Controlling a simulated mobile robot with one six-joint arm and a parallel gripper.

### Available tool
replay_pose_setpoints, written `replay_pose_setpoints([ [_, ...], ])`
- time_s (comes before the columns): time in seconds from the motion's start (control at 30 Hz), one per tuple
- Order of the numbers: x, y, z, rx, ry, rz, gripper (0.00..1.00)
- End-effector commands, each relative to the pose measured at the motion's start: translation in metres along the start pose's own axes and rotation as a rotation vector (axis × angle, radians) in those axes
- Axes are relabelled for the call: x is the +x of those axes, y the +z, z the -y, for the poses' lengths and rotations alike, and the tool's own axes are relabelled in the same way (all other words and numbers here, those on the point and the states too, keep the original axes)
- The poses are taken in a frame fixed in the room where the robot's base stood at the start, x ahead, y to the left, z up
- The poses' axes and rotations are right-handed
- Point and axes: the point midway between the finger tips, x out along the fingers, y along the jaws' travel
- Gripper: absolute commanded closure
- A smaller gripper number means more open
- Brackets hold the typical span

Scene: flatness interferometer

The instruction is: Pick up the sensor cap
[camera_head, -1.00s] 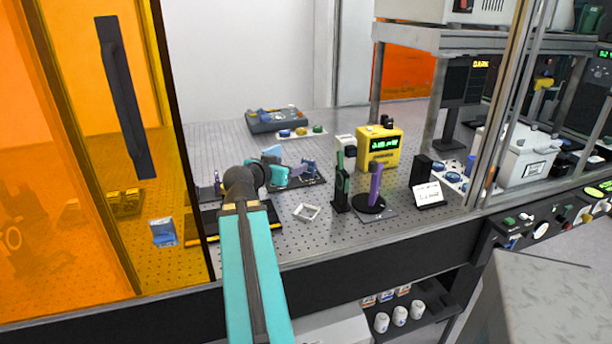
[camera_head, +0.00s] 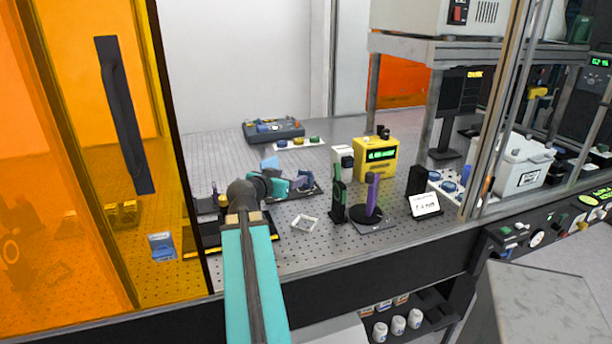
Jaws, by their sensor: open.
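I cannot single out the sensor cap with certainty at this size. A purple upright piece (camera_head: 372,195) stands on a round black base (camera_head: 366,214) on a flat grey plate, right of centre on the perforated bench. My teal arm reaches in from the bottom, bends at a dark joint and points right. My gripper (camera_head: 303,182) is small at its far end, over a dark tray (camera_head: 318,192) with blue-purple parts, and is hard to tell from them. It is open, and I see nothing held. It is left of the purple piece and apart from it.
A black-green handheld device (camera_head: 338,197), a yellow meter (camera_head: 376,160) and a white sign (camera_head: 425,205) stand around the purple piece. A small whitish square tray (camera_head: 304,224) lies in front. An orange panel (camera_head: 80,150) borders the left; a metal post (camera_head: 497,110) the right.

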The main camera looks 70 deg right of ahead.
Motion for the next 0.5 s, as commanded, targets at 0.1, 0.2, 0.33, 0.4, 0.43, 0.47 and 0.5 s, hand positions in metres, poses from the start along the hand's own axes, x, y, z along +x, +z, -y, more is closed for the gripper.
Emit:
replay_pose_setpoints([
  [0.1,0.011,-0.001,0.001,0.0,0.0,0.002,0.38],
  [0.2,0.024,-0.002,0.001,0.001,0.001,0.001,0.38],
  [0.33,0.04,-0.001,0.001,0.0,0.001,0.002,0.38],
  [0.4,0.047,-0.001,0.001,0.0,0.001,0.001,0.38],
  [0.43,0.05,-0.001,0.001,0.0,0.0,0.001,0.38],
  [0.47,0.053,-0.001,0.0,0.001,0.001,0.0,0.38],
  [0.5,0.056,-0.001,0.0,0.001,0.001,0.0,0.38],
])
